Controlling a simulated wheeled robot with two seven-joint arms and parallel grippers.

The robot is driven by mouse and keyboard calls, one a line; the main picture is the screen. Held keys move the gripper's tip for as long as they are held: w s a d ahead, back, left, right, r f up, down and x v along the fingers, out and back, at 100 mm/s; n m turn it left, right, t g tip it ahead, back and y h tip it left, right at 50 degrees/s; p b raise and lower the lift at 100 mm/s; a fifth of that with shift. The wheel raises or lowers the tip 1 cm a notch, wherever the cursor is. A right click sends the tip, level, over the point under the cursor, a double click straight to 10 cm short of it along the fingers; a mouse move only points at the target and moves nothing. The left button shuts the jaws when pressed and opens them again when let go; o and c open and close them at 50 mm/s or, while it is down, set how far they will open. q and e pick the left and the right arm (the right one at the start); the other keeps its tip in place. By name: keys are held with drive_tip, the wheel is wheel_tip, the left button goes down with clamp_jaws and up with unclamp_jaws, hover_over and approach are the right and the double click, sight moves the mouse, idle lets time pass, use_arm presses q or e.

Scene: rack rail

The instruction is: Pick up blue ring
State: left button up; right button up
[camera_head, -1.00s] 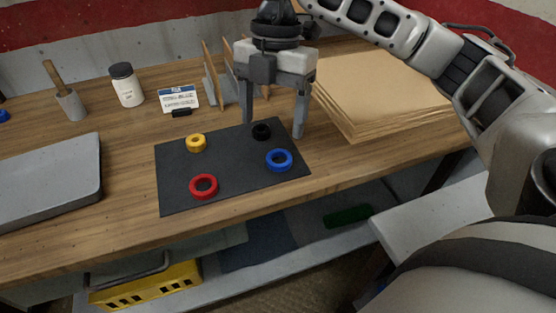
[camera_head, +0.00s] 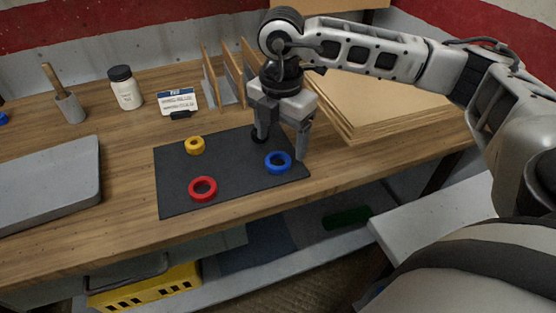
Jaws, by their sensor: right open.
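The blue ring (camera_head: 278,168) lies flat near the right edge of the dark mat (camera_head: 235,185). My right gripper (camera_head: 281,148) points down with its fingers spread, just behind and above the blue ring. Its right fingertip is near the ring's back right side; its left fingertip is beside the black ring (camera_head: 259,141), which it partly hides. I cannot tell whether the fingers touch the mat. Nothing is between the fingers. My left gripper is not in view.
A red ring (camera_head: 203,188) and a yellow ring (camera_head: 195,145) also lie on the mat. A cardboard stack (camera_head: 375,100) stands to the right, upright dividers (camera_head: 232,78) behind. A grey laptop-like slab (camera_head: 50,180) lies left. The wooden table's front edge is close to the mat.

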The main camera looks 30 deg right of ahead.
sight(278, 160)
drive_tip(key=shift+w+a+f+p, duration=0.1)
drive_tip(key=shift+w+f+p, duration=0.1)
drive_tip(key=shift+f, duration=1.15)
drive_tip(key=shift+w+f+p, duration=0.15)
drive_tip(key=shift+f+p, duration=0.05)
drive_tip(key=shift+f, duration=1.1)
drive_tip(key=c, duration=1.1)
